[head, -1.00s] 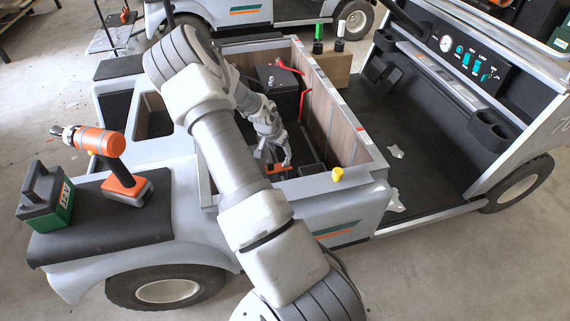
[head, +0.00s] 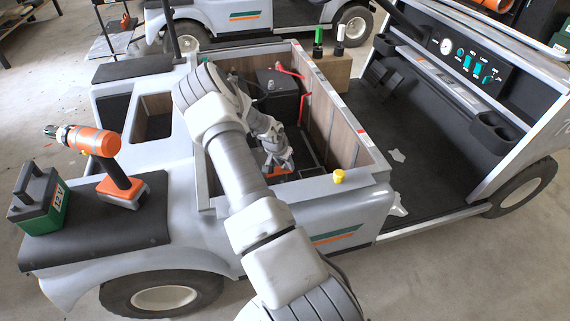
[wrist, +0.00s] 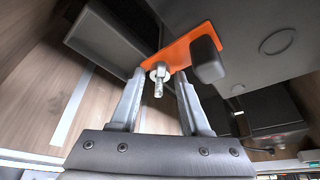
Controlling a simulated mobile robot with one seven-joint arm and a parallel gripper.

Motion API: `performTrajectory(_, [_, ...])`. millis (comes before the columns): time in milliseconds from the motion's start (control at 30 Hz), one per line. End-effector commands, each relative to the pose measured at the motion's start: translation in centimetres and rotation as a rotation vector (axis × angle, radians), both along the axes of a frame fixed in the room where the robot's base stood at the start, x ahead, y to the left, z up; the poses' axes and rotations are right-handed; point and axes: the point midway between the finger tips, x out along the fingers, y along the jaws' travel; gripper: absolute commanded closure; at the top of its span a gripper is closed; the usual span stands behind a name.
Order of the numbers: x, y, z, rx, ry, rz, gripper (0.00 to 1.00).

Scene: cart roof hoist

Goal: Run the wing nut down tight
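An orange clamp plate (wrist: 184,50) with a black block at one end shows in the wrist view. A bare metal stud (wrist: 158,86) sticks out of it, with a pale nut or washer at its base; I cannot make out wings there. My gripper (wrist: 160,76) is open, one finger on each side of the stud, with gaps visible. In the head view my gripper (head: 279,161) is down inside the cart's open bay, over the orange plate (head: 281,173). A small yellow piece (head: 338,176), possibly the wing nut, sits on the bay's near right rim.
The bay's walls (head: 344,136) stand close around my arm. A black battery (head: 277,95) and red cables (head: 305,105) are at its back. A drill (head: 100,160) and green battery pack (head: 42,198) stand on the left deck. Two bottles (head: 318,42) stand behind.

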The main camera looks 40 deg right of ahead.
Motion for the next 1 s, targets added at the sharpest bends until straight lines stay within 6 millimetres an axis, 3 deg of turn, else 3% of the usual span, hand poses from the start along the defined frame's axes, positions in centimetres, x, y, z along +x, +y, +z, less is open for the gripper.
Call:
performTrajectory(33, [0.00, 0.00, 0.01, 0.000, 0.000, 0.000, 0.64])
performTrajectory(233, [-0.01, 0.00, 0.02, 0.000, 0.000, 0.000, 1.00])
performTrajectory(1000, [-0.12, -0.05, 0.05, -0.001, 0.000, 0.149, 1.00])
